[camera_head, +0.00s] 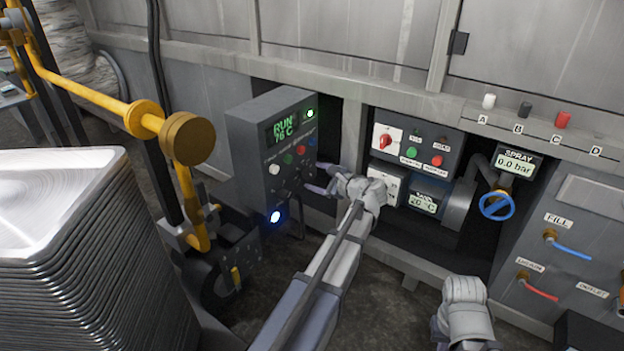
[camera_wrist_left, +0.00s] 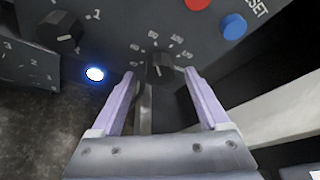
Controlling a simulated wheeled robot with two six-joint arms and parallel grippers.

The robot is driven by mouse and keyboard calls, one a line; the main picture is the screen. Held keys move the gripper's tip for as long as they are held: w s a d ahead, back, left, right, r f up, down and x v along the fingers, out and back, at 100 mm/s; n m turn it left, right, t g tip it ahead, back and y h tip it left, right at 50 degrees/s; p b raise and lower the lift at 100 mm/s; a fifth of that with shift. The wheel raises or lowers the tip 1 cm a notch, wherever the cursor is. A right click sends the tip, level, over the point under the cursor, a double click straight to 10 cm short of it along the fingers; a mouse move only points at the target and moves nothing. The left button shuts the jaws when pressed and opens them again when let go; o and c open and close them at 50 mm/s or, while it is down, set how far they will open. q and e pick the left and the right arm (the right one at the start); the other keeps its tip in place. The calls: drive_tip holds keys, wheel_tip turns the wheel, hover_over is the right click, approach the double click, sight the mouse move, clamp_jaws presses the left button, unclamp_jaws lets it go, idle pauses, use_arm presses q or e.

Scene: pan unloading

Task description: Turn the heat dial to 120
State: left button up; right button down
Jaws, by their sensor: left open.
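The heat dial (camera_wrist_left: 160,68) is a dark round knob with a numbered scale on the dark control box. In the left wrist view it sits between the two purple fingers of my left gripper (camera_wrist_left: 161,75). The fingers are open, with a visible gap on each side of the knob. In the head view my left gripper (camera_head: 313,179) is at the right side of the control box (camera_head: 252,148), and the dial is hard to make out there. The box's green display (camera_head: 284,129) reads RUN with a temperature in the seventies. The dial's exact setting is unclear.
Another dark knob (camera_wrist_left: 60,32), a lit blue-white button (camera_wrist_left: 95,74) and a blue reset button (camera_wrist_left: 233,25) are close by. A stack of metal trays (camera_head: 60,260) and a yellow arm (camera_head: 85,92) stand left. A blue valve wheel (camera_head: 497,205) is right.

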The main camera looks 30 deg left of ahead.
use_arm(q)
drive_tip(key=shift+x, duration=1.35)
clamp_jaws()
